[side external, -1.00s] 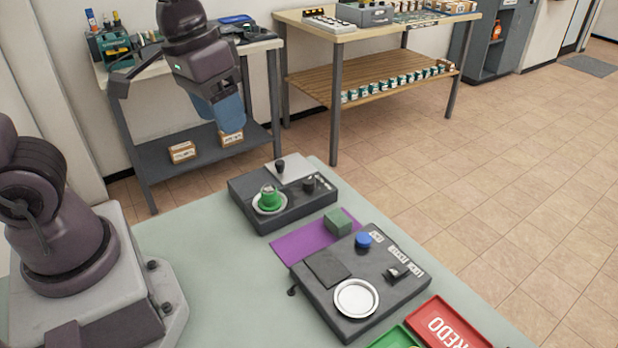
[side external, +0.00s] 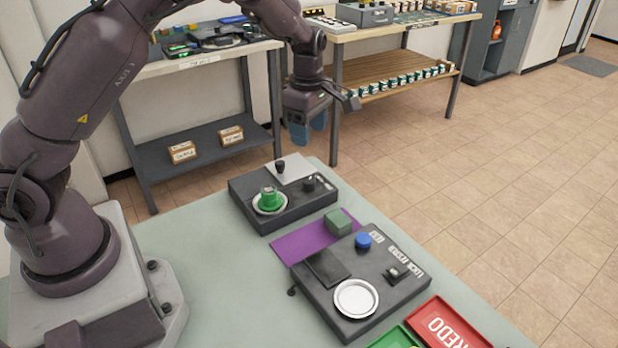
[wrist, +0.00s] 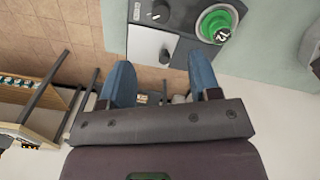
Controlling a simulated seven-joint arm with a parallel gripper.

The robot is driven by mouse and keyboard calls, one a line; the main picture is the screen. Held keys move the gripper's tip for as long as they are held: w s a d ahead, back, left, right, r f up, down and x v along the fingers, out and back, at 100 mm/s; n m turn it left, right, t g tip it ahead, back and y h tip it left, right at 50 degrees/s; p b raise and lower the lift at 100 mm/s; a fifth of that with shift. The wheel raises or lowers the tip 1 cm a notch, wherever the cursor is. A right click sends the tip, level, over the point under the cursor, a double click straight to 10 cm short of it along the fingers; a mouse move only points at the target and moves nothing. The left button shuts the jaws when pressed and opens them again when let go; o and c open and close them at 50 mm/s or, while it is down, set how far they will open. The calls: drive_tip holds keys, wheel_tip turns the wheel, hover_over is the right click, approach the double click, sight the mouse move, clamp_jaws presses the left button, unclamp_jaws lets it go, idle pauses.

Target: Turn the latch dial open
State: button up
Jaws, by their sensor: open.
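A dark control box (side external: 262,217) stands on the table, with a light grey lid plate (side external: 300,167) at its back. A small black knob (side external: 281,167) sits on this plate and also shows in the wrist view (wrist: 164,55). A second black dial (side external: 309,184) sits beside it, near small labels. I cannot tell which is the latch dial. A green knob (side external: 269,198) stands in a silver ring at the front. My gripper (side external: 308,132), with blue fingers, is open and empty. It is above and behind the box, touching nothing.
A purple mat (side external: 297,244) with a green block (side external: 338,222) lies beside the box. A second dark panel (side external: 322,297) has a blue button (side external: 363,240) and a silver dish (side external: 356,298). A red tray (side external: 445,325) is at the front right. Shelved benches stand behind.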

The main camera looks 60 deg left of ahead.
sight(309, 180)
wheel_tip(309, 180, down, 13)
drive_tip(key=shift+a, duration=0.1)
idle(0.4)
drive_tip(key=c, duration=0.9)
drive_tip(key=m, duration=0.6)
drive_tip(key=shift+m, duration=0.4)
drive_tip(key=m, duration=0.6)
drive_tip(key=shift+m, duration=0.4)
